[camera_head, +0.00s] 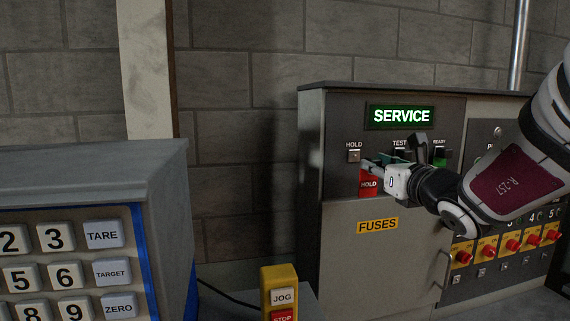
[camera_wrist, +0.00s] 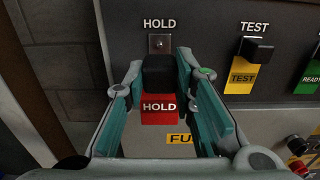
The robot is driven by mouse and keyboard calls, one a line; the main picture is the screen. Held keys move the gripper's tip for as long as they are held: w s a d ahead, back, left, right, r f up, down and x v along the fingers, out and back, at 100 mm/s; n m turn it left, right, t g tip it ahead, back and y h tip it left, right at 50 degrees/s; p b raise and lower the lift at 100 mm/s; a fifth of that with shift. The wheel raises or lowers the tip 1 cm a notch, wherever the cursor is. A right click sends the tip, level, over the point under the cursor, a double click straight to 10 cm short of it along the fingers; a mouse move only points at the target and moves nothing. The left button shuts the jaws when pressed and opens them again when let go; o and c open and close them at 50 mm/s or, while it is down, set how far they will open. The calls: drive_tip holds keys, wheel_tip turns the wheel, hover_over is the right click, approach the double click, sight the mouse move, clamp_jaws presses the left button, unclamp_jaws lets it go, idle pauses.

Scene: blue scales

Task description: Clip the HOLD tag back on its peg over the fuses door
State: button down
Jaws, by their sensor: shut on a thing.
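The HOLD tag is a red plate (camera_head: 368,184) with a black clip on top; both show in the wrist view, the plate (camera_wrist: 159,110) below the clip (camera_wrist: 160,75). My gripper (camera_head: 373,164) is shut on the tag's black clip, one finger on each side in the wrist view (camera_wrist: 161,76). The tag hangs upright. The bare HOLD peg (camera_head: 354,156) is on a small metal plate under the HOLD label and shows just above the clip in the wrist view (camera_wrist: 159,43). The fuses door (camera_head: 350,275) is shut below. The gap between clip and peg is hard to judge.
To the right, the yellow TEST tag (camera_wrist: 243,75) and the green READY tag (camera_wrist: 313,78) hang by black clips. A lit SERVICE sign (camera_head: 401,116) is above. Red switches (camera_head: 513,245) sit lower right. A scale keypad (camera_head: 70,265) and yellow JOG/STOP box (camera_head: 279,272) stand left.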

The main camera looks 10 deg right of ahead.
sight(355, 156)
drive_tip(key=shift+w, duration=0.1)
drive_tip(key=shift+w+b, duration=0.8)
drive_tip(key=shift+w, duration=2)
drive_tip(key=shift+b, duration=0.55)
idle(0.8)
drive_tip(key=shift+w+b, duration=0.3)
drive_tip(key=shift+w, duration=0.3)
drive_tip(key=c, duration=1.2)
unclamp_jaws()
drive_tip(key=shift+c, duration=0.2)
drive_tip(key=shift+s, duration=0.1)
drive_tip(key=s, duration=1.2)
